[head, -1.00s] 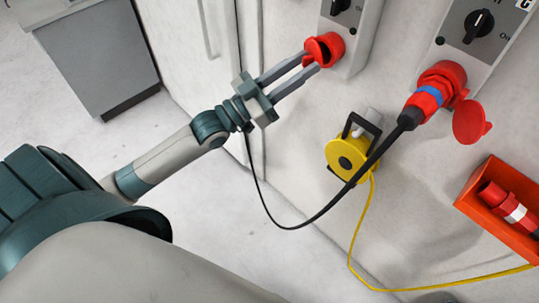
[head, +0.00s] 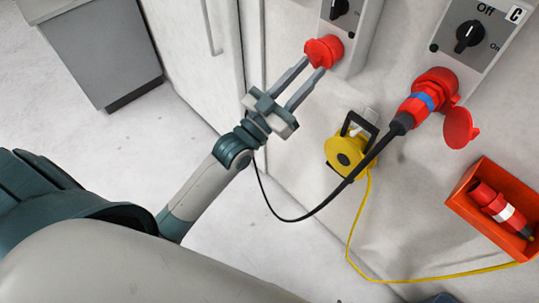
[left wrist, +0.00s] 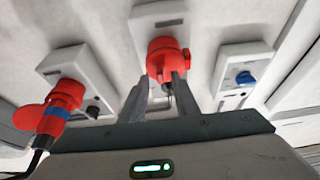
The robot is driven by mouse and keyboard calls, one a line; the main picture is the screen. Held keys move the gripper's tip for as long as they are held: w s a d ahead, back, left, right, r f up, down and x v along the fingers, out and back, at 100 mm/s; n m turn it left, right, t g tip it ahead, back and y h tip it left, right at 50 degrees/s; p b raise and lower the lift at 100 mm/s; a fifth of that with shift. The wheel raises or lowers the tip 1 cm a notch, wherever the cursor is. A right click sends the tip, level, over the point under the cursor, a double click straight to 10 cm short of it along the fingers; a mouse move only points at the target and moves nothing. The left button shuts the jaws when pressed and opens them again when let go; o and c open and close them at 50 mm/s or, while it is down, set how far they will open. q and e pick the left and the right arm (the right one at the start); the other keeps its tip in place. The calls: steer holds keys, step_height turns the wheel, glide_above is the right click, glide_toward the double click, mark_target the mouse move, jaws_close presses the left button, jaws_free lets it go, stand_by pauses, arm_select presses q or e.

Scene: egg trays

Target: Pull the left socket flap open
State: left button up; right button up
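The left socket (head: 323,50) is red and sits low on the left grey switch box. In the head view its front looks evenly red; I cannot tell how far its flap stands open. In the left wrist view the red socket (left wrist: 164,58) is above and between the fingers, with a small tab at its right. My left gripper (head: 313,68) has its two fingers apart, tips at the socket's lower edge. In the left wrist view the right finger (left wrist: 179,92) overlaps the socket's lower edge; contact is unclear. My right gripper is in neither view.
A red plug (head: 417,105) with a black cable sits in the right socket, its flap (head: 460,128) hanging open. A yellow cable reel (head: 345,155) is on the wall below. An orange bin (head: 478,217) holds a red connector. The floor (head: 150,130) at left is clear.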

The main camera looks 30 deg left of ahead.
arm_select(q)
steer(key=f+b+v, duration=0.1)
steer(key=b+v, duration=0.5)
steer(key=v, duration=1)
steer(key=w+f+y, duration=0.1)
steer(key=w+f, duration=0.2)
steer(key=f, duration=0.6)
steer(key=w+d+f+n+b, duration=0.1)
steer(key=w+f, duration=0.2)
steer(key=f, duration=0.7)
steer(key=shift+t+y, duration=0.3)
steer(key=shift+y, duration=0.1)
